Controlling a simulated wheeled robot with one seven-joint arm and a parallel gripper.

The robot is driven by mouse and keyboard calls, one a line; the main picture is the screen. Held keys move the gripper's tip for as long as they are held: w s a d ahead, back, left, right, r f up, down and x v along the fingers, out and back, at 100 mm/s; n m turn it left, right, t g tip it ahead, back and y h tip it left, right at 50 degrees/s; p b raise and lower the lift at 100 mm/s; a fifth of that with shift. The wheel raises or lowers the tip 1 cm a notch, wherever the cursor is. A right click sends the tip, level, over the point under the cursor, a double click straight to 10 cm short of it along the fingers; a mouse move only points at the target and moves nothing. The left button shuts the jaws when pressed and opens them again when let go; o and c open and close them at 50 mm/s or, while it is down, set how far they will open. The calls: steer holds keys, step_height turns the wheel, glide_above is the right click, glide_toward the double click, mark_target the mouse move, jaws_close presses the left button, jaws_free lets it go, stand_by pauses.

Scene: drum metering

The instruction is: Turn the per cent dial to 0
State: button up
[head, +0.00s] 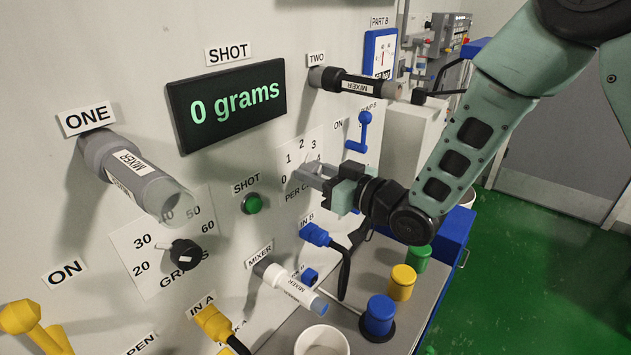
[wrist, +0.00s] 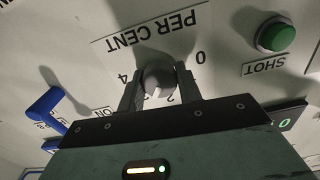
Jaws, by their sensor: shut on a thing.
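The per cent dial is a grey round knob (wrist: 158,76) on a white plate (wrist: 108,48) marked PER CENT, seen upside down in the wrist view. My gripper (wrist: 158,84) has one finger on each side of the knob and is shut on it. The numbers 0, 2 and 4 show around it. A pale mark on the knob seems to face the side of the 2, but the exact setting is unclear. In the head view my gripper (head: 312,178) reaches the plate (head: 303,142) from the right and hides the knob.
A green SHOT button (head: 253,204) is left of the dial. A blue lever (head: 362,132) is close on its right. The display (head: 228,101) reads 0 grams. Mixer tubes (head: 150,180) stick out of the panel. A bench (head: 405,318) with coloured caps stands below.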

steer(key=n+b, duration=0.1)
steer(key=b, duration=0.2)
steer(key=n+b, duration=0.2)
steer(key=b, duration=0.1)
steer(key=shift+f+n, duration=0.3)
steer(key=shift+f, duration=0.1)
steer(key=n+b, duration=0.3)
steer(key=b, duration=0.3)
steer(key=shift+n, duration=0.3)
steer(key=n+b, duration=0.6)
steer(key=b, duration=0.5)
steer(key=n+b, duration=0.6)
steer(key=b, duration=0.3)
steer(key=shift+n, duration=0.3)
steer(key=n+b, duration=0.3)
steer(key=shift+r, duration=0.1)
steer(key=shift+r+n+b, duration=0.1)
steer(key=shift+n+b, duration=1)
steer(key=shift+n, duration=0.2)
steer(key=shift+s, duration=0.1)
